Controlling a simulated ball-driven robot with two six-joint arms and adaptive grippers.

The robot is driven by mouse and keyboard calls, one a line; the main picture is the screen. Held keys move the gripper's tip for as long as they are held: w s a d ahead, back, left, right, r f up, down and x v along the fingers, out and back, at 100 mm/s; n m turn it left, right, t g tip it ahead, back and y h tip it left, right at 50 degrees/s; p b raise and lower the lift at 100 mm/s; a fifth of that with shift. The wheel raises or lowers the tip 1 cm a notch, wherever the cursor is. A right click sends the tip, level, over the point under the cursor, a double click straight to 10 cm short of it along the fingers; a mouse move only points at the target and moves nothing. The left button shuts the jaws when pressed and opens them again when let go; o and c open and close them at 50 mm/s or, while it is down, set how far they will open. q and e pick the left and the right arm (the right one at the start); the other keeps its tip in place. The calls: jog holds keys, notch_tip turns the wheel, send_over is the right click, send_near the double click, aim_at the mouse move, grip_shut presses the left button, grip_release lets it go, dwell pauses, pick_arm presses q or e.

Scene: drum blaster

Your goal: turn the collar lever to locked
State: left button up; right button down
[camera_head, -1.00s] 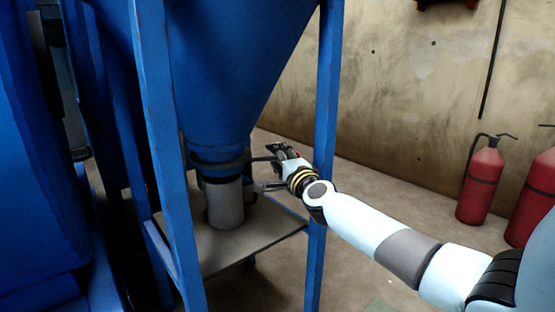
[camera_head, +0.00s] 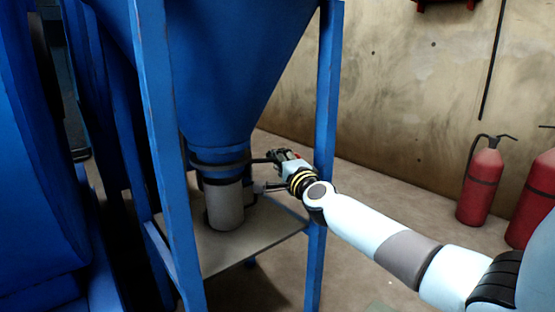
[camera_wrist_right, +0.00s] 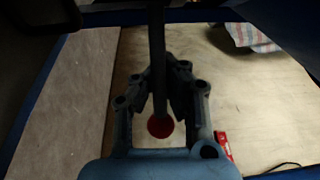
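The collar (camera_head: 218,162) is a dark ring around the lower neck of the blue hopper (camera_head: 225,75). The collar lever (camera_head: 261,160) is a thin dark bar reaching right from it. In the right wrist view the lever (camera_wrist_right: 158,50) runs down between the fingers and ends in a red ball knob (camera_wrist_right: 160,127). My right gripper (camera_head: 276,158) is at the lever's outer part. In the right wrist view the right gripper (camera_wrist_right: 159,85) has its fingers closed in on both sides of the bar, above the knob. My left gripper is not in view.
Blue frame posts stand either side of the hopper; my right arm passes the right post (camera_head: 326,130). A grey cylinder (camera_head: 225,205) stands below the collar on a shelf (camera_head: 250,243). Two red extinguishers (camera_head: 480,185) stand by the wall at right.

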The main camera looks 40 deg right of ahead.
jog(key=shift+s+a+m+h+p, duration=0.25)
jog(key=shift+s+h+p, duration=0.2)
jog(key=shift+p, duration=0.4)
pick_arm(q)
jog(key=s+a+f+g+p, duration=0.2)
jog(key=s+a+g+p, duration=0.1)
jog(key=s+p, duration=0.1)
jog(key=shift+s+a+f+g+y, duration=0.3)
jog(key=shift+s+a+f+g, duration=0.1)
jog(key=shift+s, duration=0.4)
pick_arm(e)
jog(key=s+a+m+g+h, duration=0.6)
jog(key=a+m+g+h, duration=0.1)
jog(key=h, duration=0.4)
jog(key=shift+s+a+f+m+g, duration=0.3)
jog(key=shift+m+g, duration=0.2)
jog(key=shift+m, duration=0.25)
